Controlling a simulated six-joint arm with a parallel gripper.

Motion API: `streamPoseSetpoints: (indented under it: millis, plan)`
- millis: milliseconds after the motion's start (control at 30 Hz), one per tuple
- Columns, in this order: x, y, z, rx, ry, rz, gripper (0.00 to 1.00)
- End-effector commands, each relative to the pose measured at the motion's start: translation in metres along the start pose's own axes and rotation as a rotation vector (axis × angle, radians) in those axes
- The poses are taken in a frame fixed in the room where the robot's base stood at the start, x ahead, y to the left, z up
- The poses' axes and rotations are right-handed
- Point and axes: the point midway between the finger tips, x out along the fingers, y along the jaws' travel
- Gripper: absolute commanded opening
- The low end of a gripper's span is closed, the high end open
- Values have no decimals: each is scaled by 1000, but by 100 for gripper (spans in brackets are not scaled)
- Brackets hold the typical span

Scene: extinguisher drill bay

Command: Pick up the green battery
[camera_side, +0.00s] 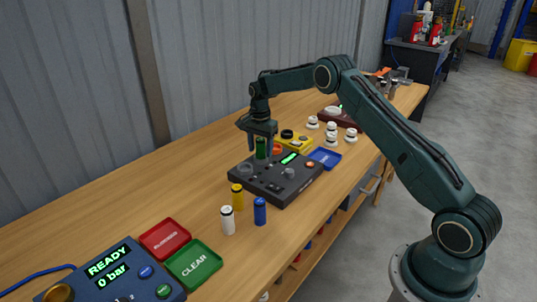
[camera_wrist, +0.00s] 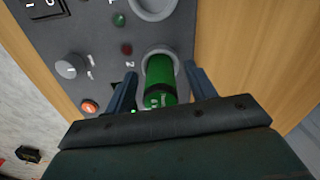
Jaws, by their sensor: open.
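The green battery (camera_side: 261,148) stands in the black tester box (camera_side: 272,181) on the bench. In the wrist view the green battery (camera_wrist: 160,82) sits upright in a round grey-rimmed socket near a "2" mark. My gripper (camera_side: 260,147) is above the box and points down. In the wrist view my gripper (camera_wrist: 160,82) is open, with one finger on each side of the battery and gaps visible between them. The lower end of the battery is inside the socket.
Yellow (camera_side: 237,197), white (camera_side: 228,220) and blue (camera_side: 260,211) batteries stand in front of the box. Red (camera_side: 165,238) and green (camera_side: 194,264) trays and a blue READY unit (camera_side: 110,272) are nearer. A blue tray (camera_side: 325,157) and several white knob-like pieces stand right of the box.

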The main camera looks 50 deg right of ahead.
Motion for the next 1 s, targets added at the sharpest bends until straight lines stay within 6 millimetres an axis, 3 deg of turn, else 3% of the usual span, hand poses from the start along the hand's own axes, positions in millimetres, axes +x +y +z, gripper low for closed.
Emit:
streamPoseSetpoints:
  millis: [533, 567, 800, 867, 1000]
  plan:
    - [3, 0, 0, 0, 0, -1, 56]
    - [3, 0, 0, 0, 0, -1, 54]
    - [3, 0, 0, 0, 0, -1, 7]
    - [2, 0, 0, 0, 1, -2, 0]
    - [2, 0, 0, 0, 1, -2, 0]
